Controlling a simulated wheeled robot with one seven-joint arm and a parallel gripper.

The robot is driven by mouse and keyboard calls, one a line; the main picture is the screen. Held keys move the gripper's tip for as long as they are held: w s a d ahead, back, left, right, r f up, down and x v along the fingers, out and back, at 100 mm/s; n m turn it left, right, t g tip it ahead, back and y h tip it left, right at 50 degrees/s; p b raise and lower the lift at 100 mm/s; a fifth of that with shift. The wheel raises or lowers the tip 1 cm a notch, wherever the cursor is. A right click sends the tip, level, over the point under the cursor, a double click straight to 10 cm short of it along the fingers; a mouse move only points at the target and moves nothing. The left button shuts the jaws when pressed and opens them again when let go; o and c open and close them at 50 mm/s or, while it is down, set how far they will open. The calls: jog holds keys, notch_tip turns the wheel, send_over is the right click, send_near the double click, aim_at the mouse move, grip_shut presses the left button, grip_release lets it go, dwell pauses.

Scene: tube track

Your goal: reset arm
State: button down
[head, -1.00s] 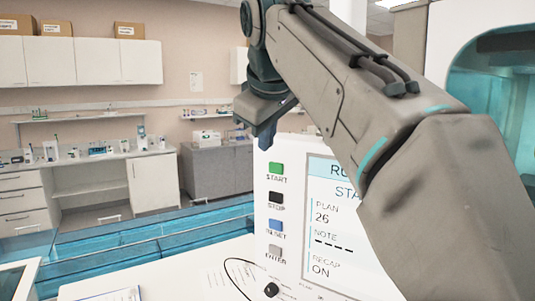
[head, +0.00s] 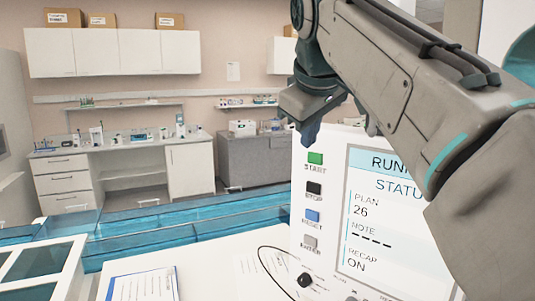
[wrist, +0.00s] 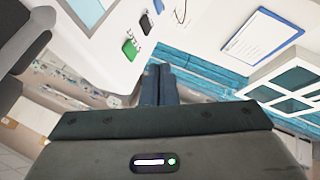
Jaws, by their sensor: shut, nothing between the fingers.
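My gripper (head: 308,122) is shut and empty. In the head view it hangs from my arm at the upper left corner of the control panel (head: 324,150), above the green START button (head: 315,158). Below START are the black STOP (head: 313,188), blue RESET (head: 311,215) and grey ENTER (head: 310,242) buttons. The screen (head: 375,225) reads PLAN 26, NOTE with dashes and RECAP ON; my arm covers its right part. In the wrist view the closed fingers (wrist: 160,72) have nothing between them, and the green button (wrist: 130,49) shows beyond them.
A white compartmented tray (head: 75,262) stands at left. Blue transparent channels (head: 170,222) run behind. Lab counters (head: 190,165) stand farther back.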

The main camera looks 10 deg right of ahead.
jog(key=s+f+m+g, duration=0.1)
jog(key=s+f, duration=0.4)
jog(key=f, duration=0.8)
jog(key=s+d+f+m+g+b, duration=0.1)
jog(key=s+f+m, duration=0.2)
jog(key=f, duration=1)
jog(key=s+f+m+g+y+b, duration=0.1)
jog(key=s+f+m, duration=0.2)
jog(key=s+f, duration=0.4)
notch_tip(320, 180, down, 6)
jog(key=shift+s+d+f, duration=0.15)
jog(key=shift+s+d, duration=0.2)
